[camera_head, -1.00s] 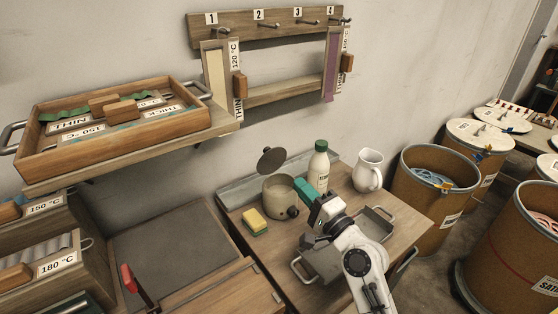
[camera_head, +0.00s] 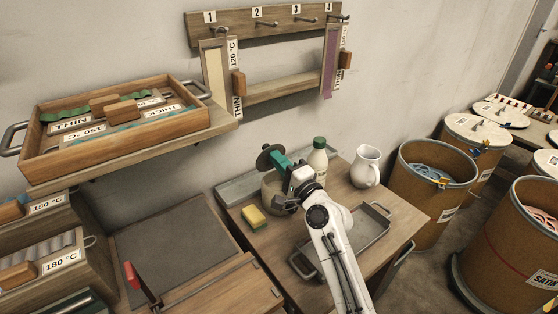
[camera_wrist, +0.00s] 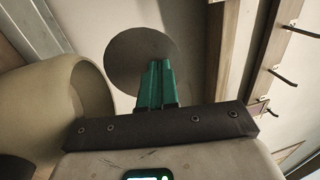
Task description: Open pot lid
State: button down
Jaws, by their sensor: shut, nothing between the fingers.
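The pot (camera_head: 272,194) is a beige round vessel on the small wooden table, partly hidden behind my gripper and arm. Its dark round lid (camera_head: 264,160) stands tilted up above the pot's back rim. In the wrist view the lid (camera_wrist: 135,52) is a dark disc just beyond my fingertips, and the pot (camera_wrist: 60,105) with its open mouth is at the left. My gripper (camera_head: 275,158) has green fingers, shut and empty, right at the lid. In the wrist view the fingers (camera_wrist: 157,68) overlap the lid; whether they touch it I cannot tell.
A white bottle with a green cap (camera_head: 317,160) and a white jug (camera_head: 366,166) stand behind and right of the pot. A yellow sponge (camera_head: 254,217) lies left. A metal tray (camera_head: 372,230) is under and beside my arm. Numbered hooks (camera_head: 265,23) are on the wall.

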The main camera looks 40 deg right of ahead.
jog(key=shift+r, duration=0.1)
jog(key=g+p, duration=0.1)
jog(key=p, duration=0.2)
jog(key=w+r+p, duration=0.1)
jog(key=p, duration=0.3)
jog(key=g+p, duration=0.1)
jog(key=p, duration=0.3)
jog(key=shift+w+r+g, duration=0.15)
jog(key=shift+w+g, duration=0.15)
jog(key=shift+p, duration=0.55)
jog(key=shift+w, duration=0.5)
jog(key=shift+s, duration=0.1)
